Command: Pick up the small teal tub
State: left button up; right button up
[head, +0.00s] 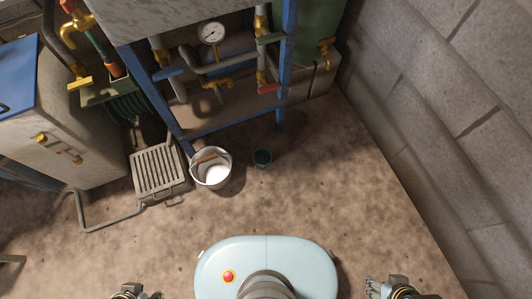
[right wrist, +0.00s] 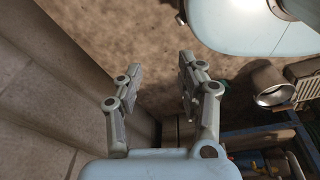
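In the right wrist view a bit of green that may be the tub shows beside the right finger, mostly hidden. My right gripper (right wrist: 158,78) is open, with nothing between its fingers.
A blue frame (head: 287,60) with pipes and a gauge stands behind. A block wall (head: 430,90) rises at right. Floor in front is clear.

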aim_at(262, 157)
jog(key=i+l+u, duration=0.1)
jog(key=l, duration=0.3)
jog(key=i+l+u, duration=0.1)
jog(key=i+l, duration=0.15)
jog(key=l, duration=0.15)
jog(key=i+l+u, duration=0.1)
jog(key=l, duration=0.3)
jog(key=i+l+u, duration=0.1)
jog(key=l, duration=0.35)
jog(key=u, duration=1.5)
jog(key=i+l, duration=0.05)
